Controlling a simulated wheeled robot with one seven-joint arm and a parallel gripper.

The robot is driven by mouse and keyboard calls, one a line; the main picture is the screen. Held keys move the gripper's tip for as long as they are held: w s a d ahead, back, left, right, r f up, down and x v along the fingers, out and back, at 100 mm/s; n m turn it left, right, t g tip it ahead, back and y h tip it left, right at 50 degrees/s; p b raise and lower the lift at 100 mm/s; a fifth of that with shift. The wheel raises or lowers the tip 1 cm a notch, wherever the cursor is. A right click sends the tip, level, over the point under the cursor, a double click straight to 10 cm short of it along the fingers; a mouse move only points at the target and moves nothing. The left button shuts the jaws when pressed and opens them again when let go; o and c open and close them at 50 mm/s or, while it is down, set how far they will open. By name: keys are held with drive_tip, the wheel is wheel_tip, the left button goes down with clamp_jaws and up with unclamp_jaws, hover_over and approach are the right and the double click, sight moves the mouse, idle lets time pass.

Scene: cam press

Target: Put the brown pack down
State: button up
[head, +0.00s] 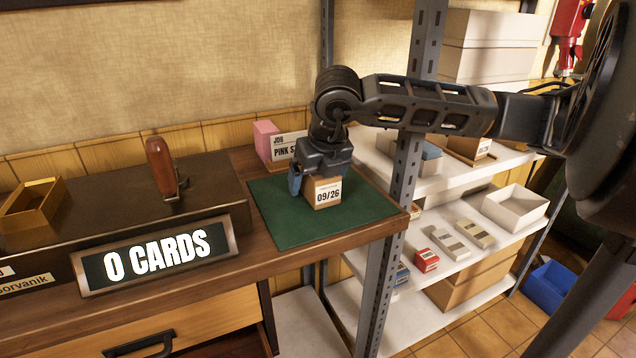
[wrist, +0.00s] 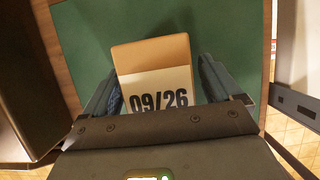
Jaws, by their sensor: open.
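The brown pack (head: 322,191) stands on the green mat (head: 288,231) on the wooden counter, with a white label reading 09/26 on it. The pack also shows in the wrist view (wrist: 152,55), between the two fingers. My gripper (head: 312,182) is right over the pack, pointing down. In the wrist view my gripper (wrist: 160,88) is open, one finger on each side of the pack. Part of the pack is hidden under the gripper body.
A pink block (head: 264,140) and a sign reading JOB PINK (head: 287,149) stand behind the mat. A machine with a 0 CARDS sign (head: 157,257) and a brown-handled lever (head: 163,167) is at left. A metal post (head: 401,190) and white shelves (head: 465,235) are at right.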

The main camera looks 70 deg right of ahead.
drive_tip(key=c, duration=1.3)
drive_tip(key=shift+c, duration=0.2)
drive_tip(key=shift+r, duration=0.15)
